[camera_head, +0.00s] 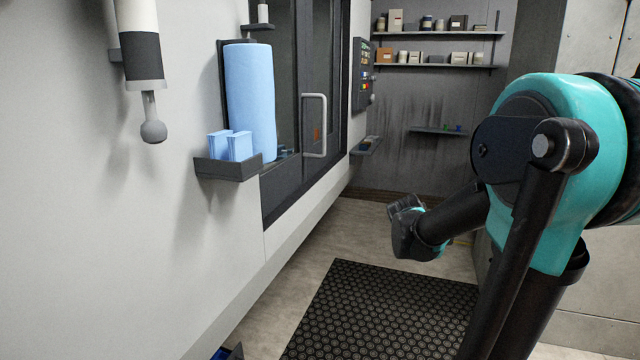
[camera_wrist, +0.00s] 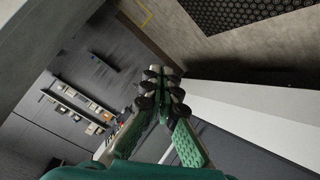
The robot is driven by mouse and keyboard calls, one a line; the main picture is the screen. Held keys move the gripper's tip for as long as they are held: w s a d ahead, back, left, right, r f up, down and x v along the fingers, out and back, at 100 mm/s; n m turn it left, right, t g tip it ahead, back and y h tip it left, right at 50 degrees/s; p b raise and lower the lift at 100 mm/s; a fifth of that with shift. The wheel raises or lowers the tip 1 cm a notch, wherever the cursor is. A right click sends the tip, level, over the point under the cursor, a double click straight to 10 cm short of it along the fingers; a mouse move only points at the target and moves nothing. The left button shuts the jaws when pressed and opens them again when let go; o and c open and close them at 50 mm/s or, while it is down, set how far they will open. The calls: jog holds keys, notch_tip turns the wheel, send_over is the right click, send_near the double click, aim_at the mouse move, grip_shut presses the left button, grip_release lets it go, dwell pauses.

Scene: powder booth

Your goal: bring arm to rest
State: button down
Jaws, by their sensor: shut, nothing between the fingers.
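My gripper (camera_wrist: 162,88) shows in the middle of the wrist view, with its dark fingertips together and nothing between them. The wrist view is tilted, with the floor at the upper right. In the head view, my teal and black arm fills the right side. Its dark far end (camera_head: 408,228) hangs in the air above the floor beyond the mat, clear of the wall and shelves. The fingertips are too small to make out in the head view.
A black studded mat (camera_head: 380,318) lies on the floor. At left, a wall tray (camera_head: 228,170) holds blue boxes, beside a blue roll (camera_head: 250,95) and a door with a white handle (camera_head: 314,125). Shelves (camera_head: 435,67) with jars and boxes hang on the back wall.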

jog(key=s+a+f+g+y, duration=0.1)
jog(key=s+a+f+g, duration=0.1)
jog(key=s+f, duration=0.3)
jog(key=s+a+f+m+g+y, duration=0.1)
jog(key=s+f, duration=0.5)
jog(key=s, duration=0.7)
jog(key=s+a+f+m+g+y, duration=0.1)
jog(key=s+a+f+g, duration=0.2)
jog(key=s+f, duration=0.3)
jog(key=s+a, duration=0.1)
jog(key=s, duration=0.3)
jog(key=shift+a+g+y, duration=0.3)
jog(key=shift+y, duration=0.1)
jog(key=shift+w, duration=0.15)
